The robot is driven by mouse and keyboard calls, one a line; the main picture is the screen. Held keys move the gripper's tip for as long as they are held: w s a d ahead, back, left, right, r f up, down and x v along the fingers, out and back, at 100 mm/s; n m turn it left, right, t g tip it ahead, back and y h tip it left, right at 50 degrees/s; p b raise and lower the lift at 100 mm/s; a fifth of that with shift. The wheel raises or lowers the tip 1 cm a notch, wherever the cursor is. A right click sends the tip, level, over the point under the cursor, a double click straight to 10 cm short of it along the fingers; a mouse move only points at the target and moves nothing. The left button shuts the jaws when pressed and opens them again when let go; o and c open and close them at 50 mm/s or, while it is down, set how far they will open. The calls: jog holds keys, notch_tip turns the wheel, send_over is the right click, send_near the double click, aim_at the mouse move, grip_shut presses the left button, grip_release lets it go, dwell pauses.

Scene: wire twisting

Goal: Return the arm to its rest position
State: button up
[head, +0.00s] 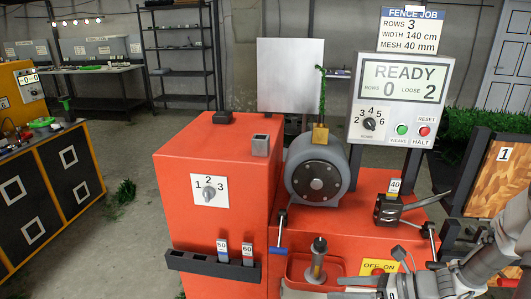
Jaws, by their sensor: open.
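My arm (485,262) reaches in from the right edge at the lower right of the head view. My gripper (348,288) is at the bottom edge, pointing left. Its jaws are open and I see nothing between them. It appears in front of the orange machine's lower front, near the red tray (297,270) and the yellow OFF/ON plate (378,267). The bottom of the gripper is cut off by the frame.
The orange machine (180,245) fills the middle, with a grey motor (318,183), a rack (212,264) holding tags 50 and 60, and a READY panel (402,83). A wooden board (506,185) stands right. Floor at left is mostly clear.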

jog(key=s+a+r+n+h, duration=0.1)
jog(key=s+r+n+h, duration=0.3)
jog(key=r+n, duration=0.4)
jog(key=s+a+r+n+h+p, duration=0.1)
jog(key=s+r+n+h, duration=0.3)
jog(key=r+n, duration=0.4)
jog(key=s+a+r+n+h+p, duration=0.1)
jog(key=s+a+r+n+h, duration=0.2)
jog(key=s+r+n, duration=0.3)
jog(key=r+n+h, duration=0.1)
jog(key=r+n, duration=0.1)
jog(key=n, duration=0.3)
jog(key=shift+s+a+n+t, duration=0.25)
jog(key=shift+s+n+t, duration=0.05)
